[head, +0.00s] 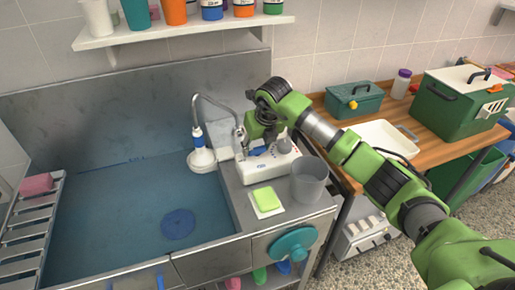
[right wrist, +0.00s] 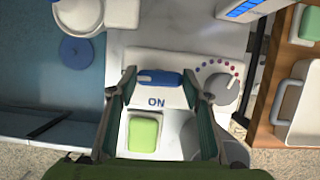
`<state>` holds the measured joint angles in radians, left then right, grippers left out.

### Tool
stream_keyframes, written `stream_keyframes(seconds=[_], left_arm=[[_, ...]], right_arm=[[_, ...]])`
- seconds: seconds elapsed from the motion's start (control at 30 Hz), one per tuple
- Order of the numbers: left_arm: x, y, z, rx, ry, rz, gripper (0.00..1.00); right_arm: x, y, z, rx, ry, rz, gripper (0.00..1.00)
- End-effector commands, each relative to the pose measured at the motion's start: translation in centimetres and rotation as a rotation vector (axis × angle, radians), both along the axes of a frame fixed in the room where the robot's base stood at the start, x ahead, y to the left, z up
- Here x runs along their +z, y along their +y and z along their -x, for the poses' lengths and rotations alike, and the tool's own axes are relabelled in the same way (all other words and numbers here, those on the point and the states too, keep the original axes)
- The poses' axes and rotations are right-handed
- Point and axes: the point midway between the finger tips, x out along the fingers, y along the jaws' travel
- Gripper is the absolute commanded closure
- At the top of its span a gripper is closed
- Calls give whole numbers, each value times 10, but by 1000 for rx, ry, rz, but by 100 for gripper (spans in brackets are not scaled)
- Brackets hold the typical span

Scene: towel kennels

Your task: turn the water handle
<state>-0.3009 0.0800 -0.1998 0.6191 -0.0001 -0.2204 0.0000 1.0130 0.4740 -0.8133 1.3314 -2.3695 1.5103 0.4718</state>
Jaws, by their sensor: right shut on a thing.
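The blue water handle (right wrist: 158,77) sits on a white control box (head: 284,160), with the word ON printed below it in the right wrist view. My right gripper (head: 258,147) comes down over the box from above. In the right wrist view the fingers of my right gripper (right wrist: 159,80) stand on either side of the handle, shut on its two ends. The handle lies roughly level across that view. In the head view the gripper partly hides the handle. My left gripper is not in view.
A grey round knob (right wrist: 221,88) with coloured dots is right of the handle. A shower head on a hose (head: 201,157) stands left of the box by the blue tub (head: 110,215). A green sponge (head: 266,199) and grey cup (head: 309,181) stand in front.

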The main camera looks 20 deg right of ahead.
Motion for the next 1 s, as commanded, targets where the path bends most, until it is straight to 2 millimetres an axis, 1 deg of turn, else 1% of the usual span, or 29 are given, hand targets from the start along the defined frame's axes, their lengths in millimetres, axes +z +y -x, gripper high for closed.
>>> stream_keyframes(seconds=[0.2,0.63,0.67,0.7,1.0], left_arm=[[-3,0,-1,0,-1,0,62],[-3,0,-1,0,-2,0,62],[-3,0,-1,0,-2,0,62],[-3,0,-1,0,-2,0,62],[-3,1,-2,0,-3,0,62]], right_arm=[[1,0,-1,-54,-2,1,77],[1,0,-1,-65,-2,0,77],[1,0,-1,-65,-2,0,48],[1,0,-1,-64,-2,-1,39],[1,0,0,-62,-1,0,39]])
